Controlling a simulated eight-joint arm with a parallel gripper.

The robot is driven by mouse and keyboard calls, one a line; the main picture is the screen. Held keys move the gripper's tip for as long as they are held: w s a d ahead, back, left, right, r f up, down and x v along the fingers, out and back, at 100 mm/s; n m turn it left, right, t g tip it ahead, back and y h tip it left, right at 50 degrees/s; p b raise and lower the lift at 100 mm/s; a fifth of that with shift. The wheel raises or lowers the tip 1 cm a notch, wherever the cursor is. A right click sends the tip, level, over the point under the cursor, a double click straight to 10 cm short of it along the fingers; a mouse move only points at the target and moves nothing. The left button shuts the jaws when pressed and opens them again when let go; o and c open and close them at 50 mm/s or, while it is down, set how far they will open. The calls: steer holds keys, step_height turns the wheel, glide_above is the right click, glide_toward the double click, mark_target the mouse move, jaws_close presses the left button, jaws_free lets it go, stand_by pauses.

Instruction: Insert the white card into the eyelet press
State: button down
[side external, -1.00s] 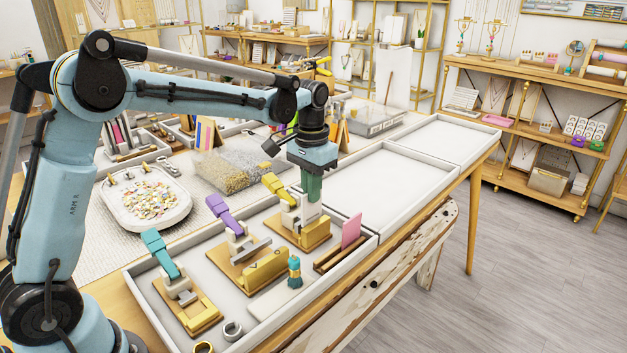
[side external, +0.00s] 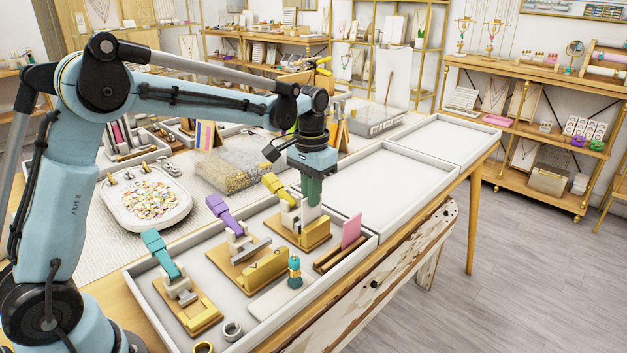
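My gripper (side external: 313,194), with green fingers, points down over the press with the yellow lever (side external: 279,189). It appears shut on the white card (side external: 312,212), whose lower part shows below the fingers. The card is upright at the right side of that press, just above or at its wooden base (side external: 306,238); I cannot tell whether it is in a slot. Two similar presses stand to the left, one with a purple lever (side external: 222,212) and one with a teal lever (side external: 158,250). No label shows which is the eyelet press.
The presses stand in a white-rimmed tray (side external: 375,240). A pink card (side external: 351,230) stands in a wooden holder to the right. A gold block (side external: 265,270), a teal-and-gold bottle (side external: 294,271) and rings (side external: 232,330) are in front. An empty tray (side external: 385,180) lies behind.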

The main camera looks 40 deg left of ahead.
steer(key=shift+f, duration=1.6)
stand_by(1.6)
steer(key=c, duration=1.2)
jaws_free()
step_height(320, 180, up, 12)
steer(key=shift+r, duration=0.1)
